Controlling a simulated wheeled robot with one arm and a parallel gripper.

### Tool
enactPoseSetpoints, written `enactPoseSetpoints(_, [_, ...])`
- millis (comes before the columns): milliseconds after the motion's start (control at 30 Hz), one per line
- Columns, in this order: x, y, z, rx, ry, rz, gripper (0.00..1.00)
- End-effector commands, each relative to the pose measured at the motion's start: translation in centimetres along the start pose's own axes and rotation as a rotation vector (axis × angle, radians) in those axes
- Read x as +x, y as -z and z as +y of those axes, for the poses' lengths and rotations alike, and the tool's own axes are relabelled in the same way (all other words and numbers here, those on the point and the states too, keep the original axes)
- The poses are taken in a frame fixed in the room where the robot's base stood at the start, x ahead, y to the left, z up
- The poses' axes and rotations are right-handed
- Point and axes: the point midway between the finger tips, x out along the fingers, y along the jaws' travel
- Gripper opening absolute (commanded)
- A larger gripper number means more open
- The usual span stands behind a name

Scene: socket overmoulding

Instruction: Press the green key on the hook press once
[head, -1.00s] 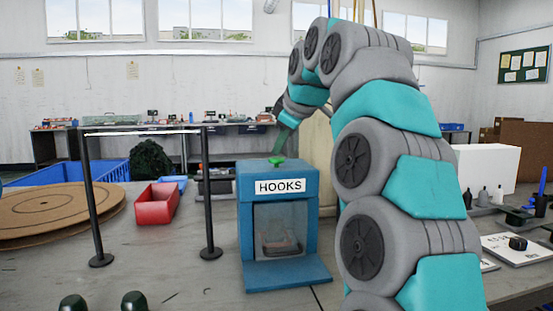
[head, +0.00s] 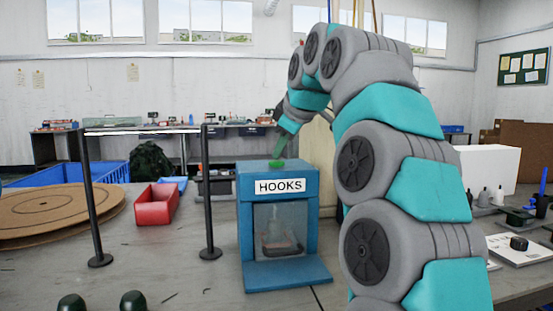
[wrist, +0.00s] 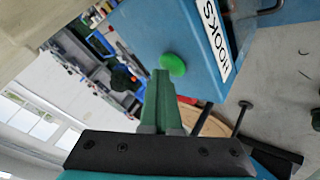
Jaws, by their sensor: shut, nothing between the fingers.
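The blue hook press (head: 247,212) with its HOOKS label stands on the grey table in the head view. Its green key (head: 276,163) is on the top face, and it shows as a green disc in the wrist view (wrist: 173,64). My gripper (head: 278,154) has green fingers pointing down at the key. In the wrist view my fingers (wrist: 162,73) are shut together and empty, their tips right at the key's edge. I cannot tell whether they touch it. A dark part shows behind the press's clear front window (head: 279,228).
A red bin (head: 156,205) and two black posts joined by a bar (head: 208,205) stand left of the press. A round wooden disc (head: 50,212) lies further left. A white box (head: 487,172) stands at the right, behind my arm.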

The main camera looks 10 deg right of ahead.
Motion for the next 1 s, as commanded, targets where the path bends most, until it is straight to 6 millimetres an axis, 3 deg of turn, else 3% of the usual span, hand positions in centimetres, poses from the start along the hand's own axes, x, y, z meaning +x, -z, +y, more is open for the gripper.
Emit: enactPoseSetpoints(1000, [-1.4,1.0,1.1,0.000,0.000,0.000,0.00])
